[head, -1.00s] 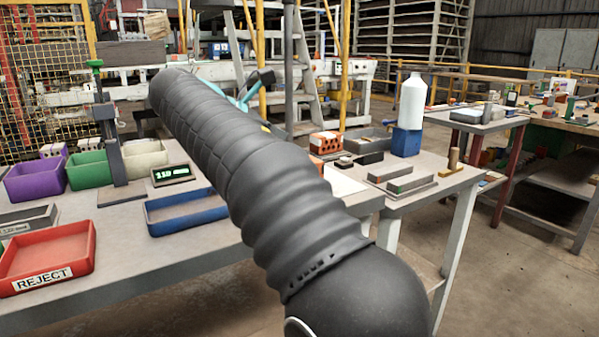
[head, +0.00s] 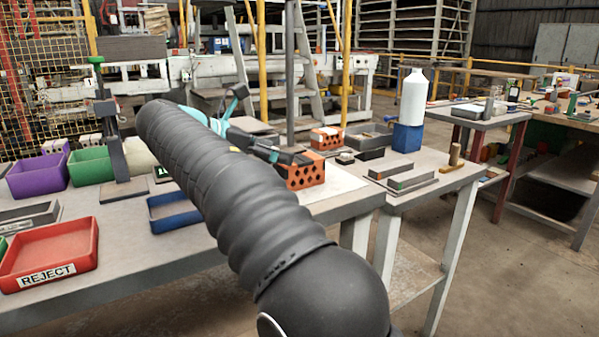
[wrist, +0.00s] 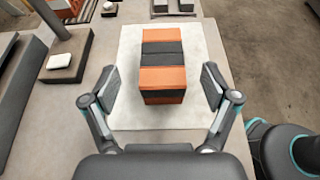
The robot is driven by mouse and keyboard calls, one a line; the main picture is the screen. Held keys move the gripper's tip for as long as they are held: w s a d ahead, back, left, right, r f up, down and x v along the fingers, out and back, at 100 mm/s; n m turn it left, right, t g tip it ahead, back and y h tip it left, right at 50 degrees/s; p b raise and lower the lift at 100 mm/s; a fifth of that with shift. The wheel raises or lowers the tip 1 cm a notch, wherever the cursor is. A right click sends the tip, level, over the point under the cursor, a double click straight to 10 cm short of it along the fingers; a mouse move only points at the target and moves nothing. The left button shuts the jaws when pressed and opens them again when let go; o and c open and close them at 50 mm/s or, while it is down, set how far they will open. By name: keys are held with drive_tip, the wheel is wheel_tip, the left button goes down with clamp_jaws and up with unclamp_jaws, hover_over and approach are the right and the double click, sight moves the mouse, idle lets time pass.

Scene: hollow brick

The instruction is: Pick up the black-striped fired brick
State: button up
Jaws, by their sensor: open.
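The black-striped fired brick (wrist: 162,77) lies on a white sheet in the wrist view, orange with black bands across its top. In the head view an orange brick with holes in its side (head: 304,175) is at the same place, its top partly hidden by my gripper (head: 290,156). In the wrist view my gripper (wrist: 158,86) is open, one finger to the left and one to the right of the brick's near part. Gaps show between both fingers and the brick. Whether the fingertips are above or level with its top is unclear.
The white sheet (wrist: 130,112) lies on the grey bench near its right edge. Another holed brick (head: 327,139) sits behind, with a grey tray (head: 368,137) to its right. A white bottle (head: 413,97) stands on a blue block (head: 406,138). A blue tray (head: 172,213) lies left.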

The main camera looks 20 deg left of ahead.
sight(296, 159)
drive_tip(key=shift+s+f+b+x, duration=0.1)
drive_tip(key=shift+f+x, duration=0.05)
drive_tip(key=shift+x, duration=0.8)
drive_tip(key=shift+s+f+b+x, duration=0.1)
drive_tip(key=shift+f+x, duration=0.05)
drive_tip(key=shift+x, duration=0.75)
drive_tip(key=shift+f+b+x, duration=0.1)
drive_tip(key=shift+f+x, duration=0.05)
drive_tip(key=shift+x, duration=0.8)
drive_tip(key=c, duration=1.6)
drive_tip(key=shift+r, duration=0.1)
drive_tip(key=shift+c, duration=0.2)
